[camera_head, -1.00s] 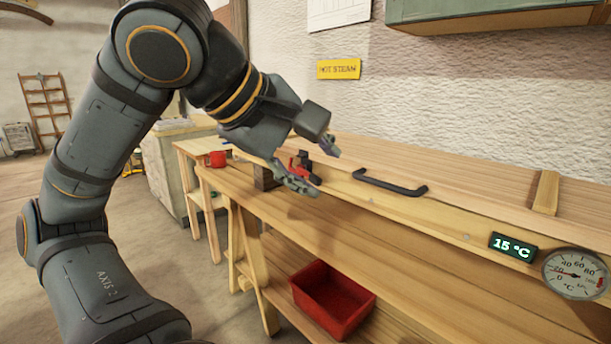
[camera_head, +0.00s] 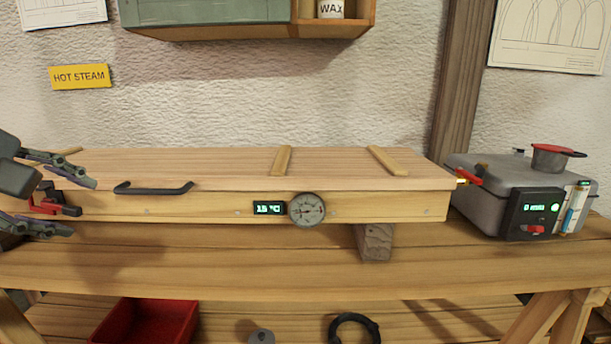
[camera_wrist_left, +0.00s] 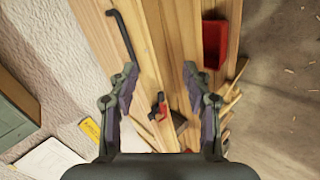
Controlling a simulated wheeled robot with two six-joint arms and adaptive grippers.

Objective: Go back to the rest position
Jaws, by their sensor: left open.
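My left gripper (camera_head: 82,207) is at the left edge of the head view, by the left end of the long wooden steam box (camera_head: 340,206). Its two fingers are spread apart with nothing between them. In the left wrist view the open fingers (camera_wrist_left: 160,92) frame a red clamp or latch (camera_wrist_left: 158,106) at the end of the box, with a gap on both sides. The red latch also shows in the head view (camera_head: 45,201), partly hidden by the gripper. My right gripper is in neither view.
The box's lid carries a black handle (camera_head: 153,188). Its front has a 15 °C display (camera_head: 269,208) and a round dial (camera_head: 307,209). A grey steam generator (camera_head: 490,185) stands at right. A red bin (camera_head: 147,322) sits on the lower shelf. The bench front (camera_head: 300,268) is clear.

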